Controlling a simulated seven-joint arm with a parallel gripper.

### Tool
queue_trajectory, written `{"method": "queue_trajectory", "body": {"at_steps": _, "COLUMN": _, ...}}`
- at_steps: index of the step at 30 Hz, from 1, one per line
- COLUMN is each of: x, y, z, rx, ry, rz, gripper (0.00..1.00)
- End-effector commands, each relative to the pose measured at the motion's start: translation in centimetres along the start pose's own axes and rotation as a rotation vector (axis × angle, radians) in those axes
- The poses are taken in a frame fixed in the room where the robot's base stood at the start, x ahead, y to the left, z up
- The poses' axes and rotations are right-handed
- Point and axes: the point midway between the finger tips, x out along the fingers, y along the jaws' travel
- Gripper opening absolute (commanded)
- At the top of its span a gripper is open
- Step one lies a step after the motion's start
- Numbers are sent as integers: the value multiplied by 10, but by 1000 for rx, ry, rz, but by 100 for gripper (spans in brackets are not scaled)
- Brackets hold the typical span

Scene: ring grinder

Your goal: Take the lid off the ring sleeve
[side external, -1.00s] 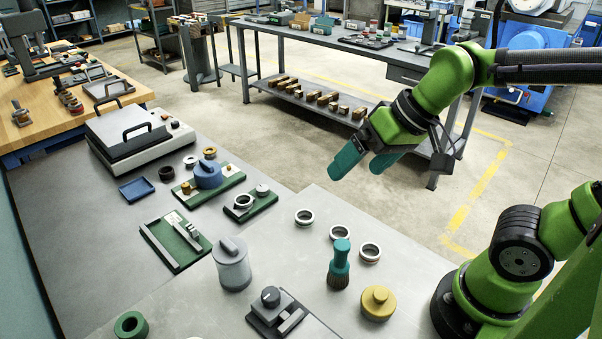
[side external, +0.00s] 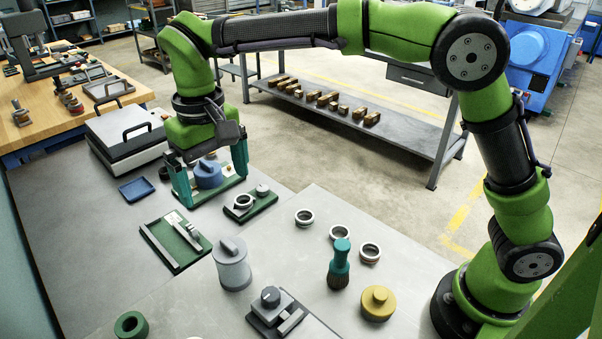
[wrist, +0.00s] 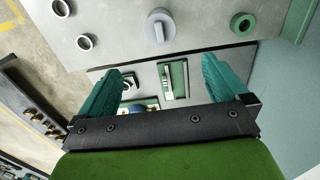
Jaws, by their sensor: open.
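A blue round lid (side external: 208,176) with a raised grip bar sits on a green board (side external: 233,181) on the grey bench, in the side view. The sleeve under it is not clearly seen. My gripper (side external: 212,190) is open and points down, its teal fingers appearing on either side of the lid in the side view. I cannot tell how far above the board the fingertips are. In the wrist view my gripper (wrist: 162,68) is open and empty. There the blue lid (wrist: 139,107) shows only partly, mostly hidden behind the gripper's dark bar.
A green tray with a gauge (side external: 177,240) and a small green board with a white ring (side external: 242,205) lie nearby. A grey canister (side external: 232,265), a teal brush (side external: 339,262) and a yellow weight (side external: 378,302) stand nearer. A grey lidded machine (side external: 125,135) is behind left.

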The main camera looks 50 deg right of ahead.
Motion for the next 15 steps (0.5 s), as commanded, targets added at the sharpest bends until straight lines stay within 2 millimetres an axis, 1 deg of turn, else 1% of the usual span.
{"method": "queue_trajectory", "body": {"at_steps": 1, "x": 11, "y": 1, "z": 1, "rx": -1, "ry": -4, "rz": 2, "gripper": 100}}
{"method": "queue_trajectory", "body": {"at_steps": 9, "x": 70, "y": 0, "z": 1, "rx": -1, "ry": -3, "rz": 1, "gripper": 100}}
{"method": "queue_trajectory", "body": {"at_steps": 12, "x": 87, "y": 0, "z": 1, "rx": 0, "ry": -2, "rz": 0, "gripper": 100}}
{"method": "queue_trajectory", "body": {"at_steps": 15, "x": 97, "y": 0, "z": 0, "rx": -1, "ry": 0, "rz": -1, "gripper": 100}}
